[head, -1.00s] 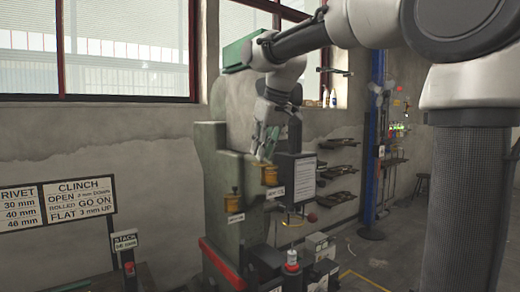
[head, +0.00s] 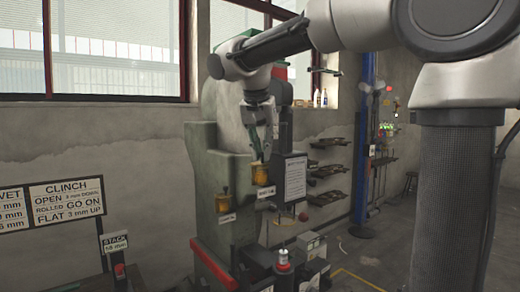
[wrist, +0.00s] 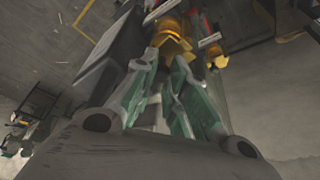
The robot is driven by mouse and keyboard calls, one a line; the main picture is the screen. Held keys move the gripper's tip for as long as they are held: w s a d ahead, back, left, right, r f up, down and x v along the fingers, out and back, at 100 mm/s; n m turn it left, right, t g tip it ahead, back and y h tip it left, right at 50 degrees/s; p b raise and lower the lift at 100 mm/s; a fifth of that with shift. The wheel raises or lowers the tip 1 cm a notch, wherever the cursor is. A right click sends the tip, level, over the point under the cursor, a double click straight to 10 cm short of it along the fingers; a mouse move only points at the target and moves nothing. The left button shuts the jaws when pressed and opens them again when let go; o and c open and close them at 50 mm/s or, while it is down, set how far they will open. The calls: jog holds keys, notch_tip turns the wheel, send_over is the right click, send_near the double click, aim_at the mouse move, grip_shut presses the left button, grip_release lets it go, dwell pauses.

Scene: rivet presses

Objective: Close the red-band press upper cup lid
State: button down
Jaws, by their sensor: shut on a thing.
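The red-band press (head: 203,150) is a tall grey-green machine with a red band (head: 213,264) low on its front. Its upper cup (head: 262,174) is yellow-orange and sits on the right of the press face. My gripper (head: 260,153) points down at the top of this cup, shut on what looks like its lid. In the wrist view the green-padded fingers (wrist: 166,62) reach the yellow upper cup (wrist: 173,27). The fingers hide the lid, so its angle is unclear. The lower cup (head: 223,203) stands further left with a dark upright part on it.
A dark panel with a white sheet (head: 295,177) stands close right of the upper cup. Signs (head: 67,203) are at left. Floor at the right is open (head: 400,255).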

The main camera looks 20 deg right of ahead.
jog(key=shift+s+m+g+h, duration=0.2)
jog(key=shift+m, duration=0.55)
jog(key=shift+s+m+g+h, duration=0.15)
jog(key=shift+m+g+h, duration=0.05)
jog(key=shift+m, duration=0.55)
jog(key=c, duration=1.4)
grip_release()
jog(key=v, duration=1.2)
